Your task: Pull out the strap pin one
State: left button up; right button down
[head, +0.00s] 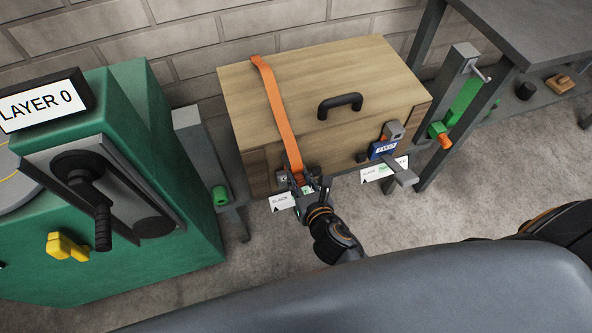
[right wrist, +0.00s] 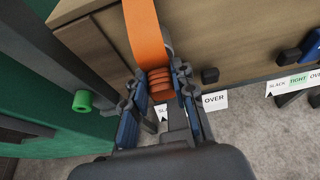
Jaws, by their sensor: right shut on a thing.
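An orange strap (head: 278,110) runs over the lid of a wooden box (head: 235,90) and down its front. At the strap's lower end is an orange ribbed piece, seen in the right wrist view (right wrist: 184,76); I take it to be strap pin one. My right gripper (head: 308,187) is at the front of the box, with its fingers on both sides of this piece. In the right wrist view the gripper (right wrist: 162,86) is shut on it. The fingers hide part of the strap's fastening. My left gripper is not in view.
A blue labelled block (head: 382,150) with a grey lever is on the box front at right. A green machine (head: 150,200) stands at left, a grey bench (head: 530,40) at right.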

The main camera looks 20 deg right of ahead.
jog(key=shift+s+d+b, duration=0.1)
jog(key=shift+s+b, duration=0.4)
jog(key=shift+s, duration=2.95)
jog(key=shift+r, duration=0.1)
